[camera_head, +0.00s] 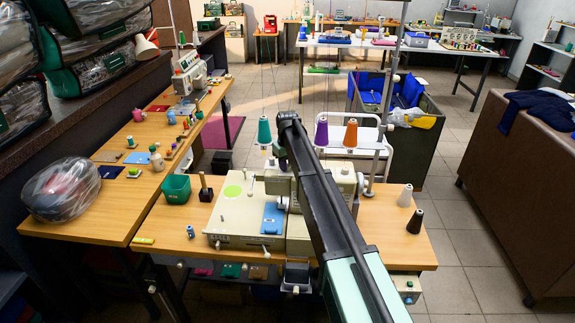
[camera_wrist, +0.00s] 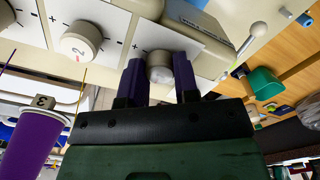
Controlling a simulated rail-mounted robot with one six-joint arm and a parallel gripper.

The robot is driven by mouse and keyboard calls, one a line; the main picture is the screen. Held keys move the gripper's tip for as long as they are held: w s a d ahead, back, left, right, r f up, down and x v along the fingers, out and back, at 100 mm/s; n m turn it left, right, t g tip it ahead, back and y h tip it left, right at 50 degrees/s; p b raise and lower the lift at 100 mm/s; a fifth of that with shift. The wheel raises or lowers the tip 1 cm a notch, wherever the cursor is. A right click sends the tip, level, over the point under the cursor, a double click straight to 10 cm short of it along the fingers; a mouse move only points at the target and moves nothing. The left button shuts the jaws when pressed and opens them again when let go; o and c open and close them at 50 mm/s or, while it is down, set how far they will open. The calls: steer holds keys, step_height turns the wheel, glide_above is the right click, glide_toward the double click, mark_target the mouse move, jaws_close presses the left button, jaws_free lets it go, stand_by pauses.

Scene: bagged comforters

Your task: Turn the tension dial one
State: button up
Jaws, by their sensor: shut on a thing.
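In the wrist view, the two dark purple fingers of my gripper (camera_wrist: 158,66) stand on either side of a round white dial (camera_wrist: 160,74) on a white panel. They are shut on it. No number can be read on this dial. A dial marked 2 (camera_wrist: 80,43) is to its left, with plus and minus signs by it. In the head view, the sewing machine (camera_head: 232,222) stands on a wooden table. My arm crosses over it and hides the dials and my gripper.
A purple thread cone (camera_wrist: 28,140) is close to my gripper at lower left in the wrist view. Teal (camera_head: 264,131) and orange (camera_head: 351,133) cones stand behind the machine.

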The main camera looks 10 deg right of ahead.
mark_target(288, 167)
steer(key=o, duration=0.9)
step_height(288, 167, up, 11)
steer(key=p, duration=1)
steer(key=shift+f+p, duration=0.15)
steer(key=shift+p, duration=0.25)
steer(key=s+f+m+b, duration=0.1)
steer(key=s+f+b, duration=0.3)
steer(key=s, duration=0.9)
steer(key=s+f+m+b, duration=0.1)
steer(key=s+f+b, duration=0.3)
steer(key=s, duration=1)
steer(key=s+f+m+b, duration=0.2)
steer(key=s+f+b, duration=0.2)
steer(key=s, duration=0.9)
steer(key=shift+s, duration=0.2)
